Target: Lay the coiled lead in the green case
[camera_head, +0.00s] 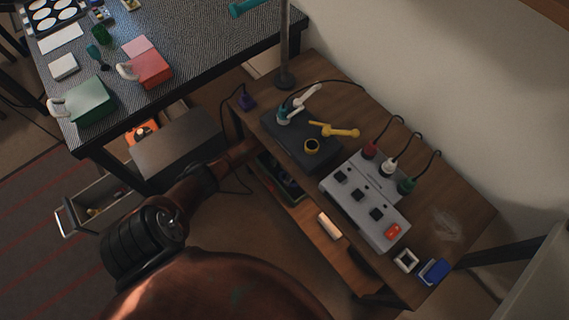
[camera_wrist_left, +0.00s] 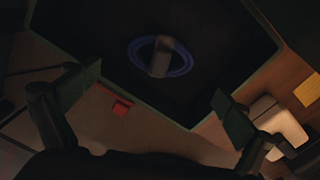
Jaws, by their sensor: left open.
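In the left wrist view, the coiled lead (camera_wrist_left: 188,67) is a blue ring lying in a dark tray-like case (camera_wrist_left: 195,106) with a green rim. A grey block or strap crosses the ring's middle; I cannot tell which. My left gripper (camera_wrist_left: 150,105) is open, with one finger on each side of the lower picture and nothing between them. The coil is beyond the fingertips, apart from them. In the head view my left arm reaches toward the bench's left edge, and its gripper is hidden. My right gripper is not in view.
The wooden bench (camera_head: 459,195) holds a grey power box (camera_head: 350,205), a dark box (camera_head: 285,135) and a metal post (camera_head: 285,60). A lower shelf (camera_head: 305,215) holds a pale block (camera_head: 329,226). A patterned table (camera_head: 195,55) and an open drawer (camera_head: 85,205) stand left.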

